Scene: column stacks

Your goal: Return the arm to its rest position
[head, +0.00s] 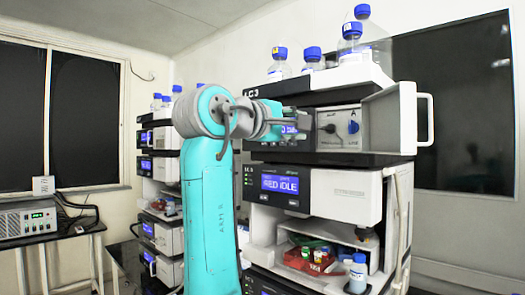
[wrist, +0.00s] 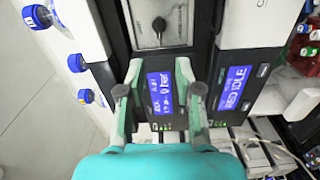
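My teal arm (head: 212,215) rises in front of the instrument stacks in the head view, its upper end bent to the right. My gripper (head: 298,122) is at the front of the LC3 stack, close to the upper module; its fingertips are hard to make out there. In the wrist view my gripper (wrist: 160,90) has two fingers well apart with nothing held between them. A blue display (wrist: 159,92) shows behind the gap. I cannot tell whether the fingers touch the module.
A white door (head: 397,118) with a handle stands open right of the valve panel (head: 338,128). Bottles (head: 350,45) stand on top of the stack. Below are a red tray (head: 308,260) of vials and a blue-capped bottle (head: 357,272). A side table (head: 50,238) is at left.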

